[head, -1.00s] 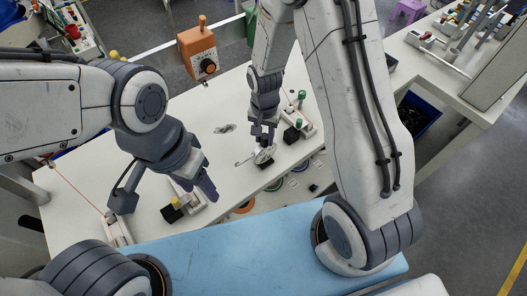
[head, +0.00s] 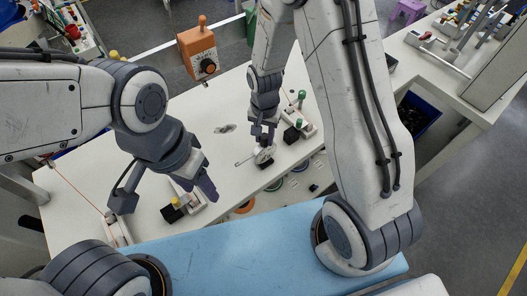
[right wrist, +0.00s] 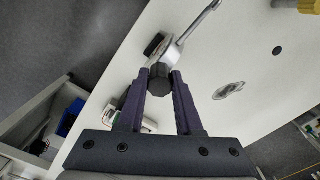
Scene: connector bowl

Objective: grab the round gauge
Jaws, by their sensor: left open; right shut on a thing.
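The round gauge (head: 265,155) is a white disc with a thin metal stem, near the front edge of the white table in the head view. My right gripper (head: 262,140) is above it, shut on its dark knob. In the right wrist view the knob sits between the two fingers of my right gripper (right wrist: 159,80). The silvery gauge body (right wrist: 157,54) and its stem point away from them; the gauge's face is not visible there. My left gripper (head: 205,189) is open and empty, to the left over the table near a small fixture.
A small fixture with a yellow part (head: 178,203) stands below my left gripper. A fixture with green knobs (head: 298,118) and a black block (head: 291,135) is just right of the gauge. A flat grey metal piece (head: 225,128) lies behind. An orange control box (head: 198,52) stands at the back.

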